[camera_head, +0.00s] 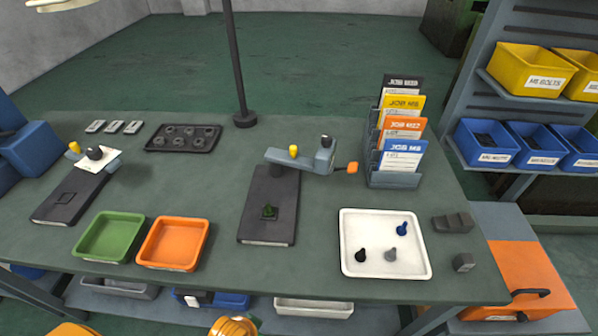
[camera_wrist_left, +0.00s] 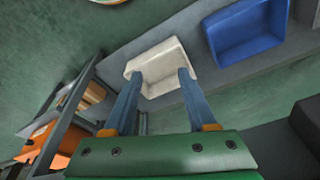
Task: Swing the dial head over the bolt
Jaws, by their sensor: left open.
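The dial head (camera_head: 303,157) is a grey-blue swing arm with a yellow knob, a black knob and an orange tip. It sits at the far end of a dark base plate (camera_head: 262,228) and reaches right, past the plate's edge. My right gripper is not in view.
A job card rack (camera_head: 394,180) stands close to the orange tip. A white tray (camera_head: 351,269) with loose bolts lies right of the plate. Green (camera_head: 84,252) and orange (camera_head: 148,260) trays lie left. A dark pole (camera_head: 238,75) rises behind.

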